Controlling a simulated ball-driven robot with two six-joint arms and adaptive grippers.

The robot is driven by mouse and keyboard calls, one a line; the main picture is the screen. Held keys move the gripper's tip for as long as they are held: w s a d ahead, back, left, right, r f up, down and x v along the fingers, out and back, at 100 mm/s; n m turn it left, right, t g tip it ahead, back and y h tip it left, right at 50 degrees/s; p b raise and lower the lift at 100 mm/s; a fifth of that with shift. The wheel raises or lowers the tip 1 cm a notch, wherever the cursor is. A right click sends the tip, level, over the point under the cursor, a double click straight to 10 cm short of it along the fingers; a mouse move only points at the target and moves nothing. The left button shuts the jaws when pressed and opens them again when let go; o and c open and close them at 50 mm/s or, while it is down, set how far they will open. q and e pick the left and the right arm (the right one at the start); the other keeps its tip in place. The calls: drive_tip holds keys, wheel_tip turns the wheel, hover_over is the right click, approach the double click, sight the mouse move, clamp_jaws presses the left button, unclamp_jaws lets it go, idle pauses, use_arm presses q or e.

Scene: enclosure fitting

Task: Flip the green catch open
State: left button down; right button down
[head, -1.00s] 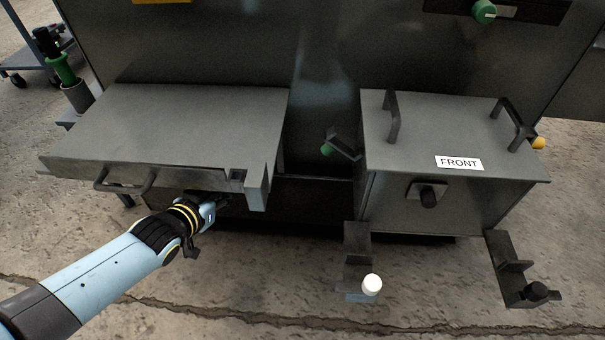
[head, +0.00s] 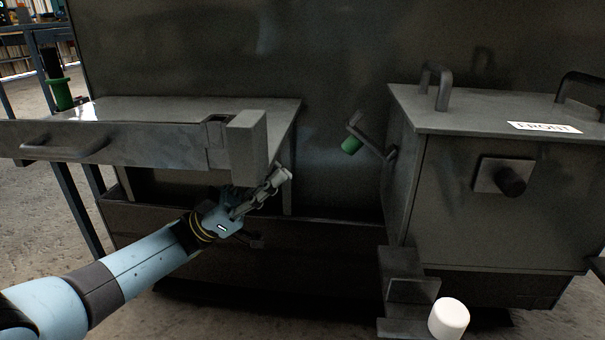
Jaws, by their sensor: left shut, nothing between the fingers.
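My right gripper does not show.
A grey drawer (head: 150,145) with a bar handle juts out above my left arm. The box front has a black knob (head: 511,181). Space between gripper and catch looks clear.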

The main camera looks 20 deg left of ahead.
sight(366, 142)
use_arm(q)
drive_tip(key=x, duration=0.9)
drive_tip(key=shift+r, duration=0.3)
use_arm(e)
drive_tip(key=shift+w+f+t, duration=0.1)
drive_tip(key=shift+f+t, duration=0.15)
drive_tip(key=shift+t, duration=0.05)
use_arm(q)
drive_tip(key=shift+w+d+f, duration=0.1)
